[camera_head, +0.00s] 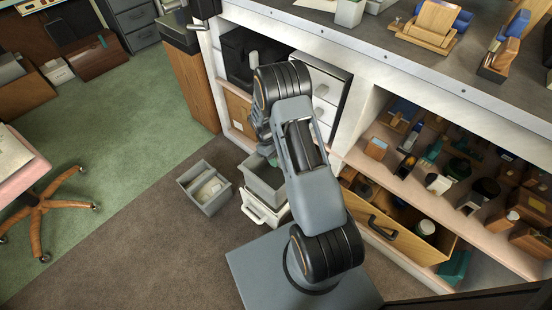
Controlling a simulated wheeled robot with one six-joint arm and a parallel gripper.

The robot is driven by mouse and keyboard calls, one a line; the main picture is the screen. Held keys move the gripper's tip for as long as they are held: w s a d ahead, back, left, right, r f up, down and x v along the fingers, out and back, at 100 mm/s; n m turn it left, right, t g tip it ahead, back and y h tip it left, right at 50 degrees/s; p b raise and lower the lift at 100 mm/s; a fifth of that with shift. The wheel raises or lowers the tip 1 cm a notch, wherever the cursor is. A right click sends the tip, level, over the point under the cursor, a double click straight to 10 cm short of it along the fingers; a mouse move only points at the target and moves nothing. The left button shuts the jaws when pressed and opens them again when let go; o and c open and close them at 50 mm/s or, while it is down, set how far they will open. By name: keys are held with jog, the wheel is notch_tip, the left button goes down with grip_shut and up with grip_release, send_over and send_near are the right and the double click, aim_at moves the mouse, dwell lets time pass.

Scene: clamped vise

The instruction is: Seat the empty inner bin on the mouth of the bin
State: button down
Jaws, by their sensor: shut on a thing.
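A grey, open-topped inner bin (264,185) is right at the mouth of a white bin (262,212) in the camera_head view. The white bin stands on the floor by the bench and has a handle on its front. I cannot tell whether the inner bin rests on the mouth or hangs just above it. My gripper (267,155) is at the back rim of the inner bin and is shut on it. My arm hides the fingertips in part and the right side of both bins.
Another grey bin (205,187) with things in it stands on the floor to the left. An open wooden drawer (400,236) and crowded shelves lie to the right. A chair (40,200) stands at far left. The carpet in front of the bins is clear.

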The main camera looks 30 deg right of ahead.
aim_at(275, 181)
jog(key=shift+f+b, duration=6.55)
jog(key=shift+f, duration=2.75)
jog(key=c, duration=0.8)
grip_release()
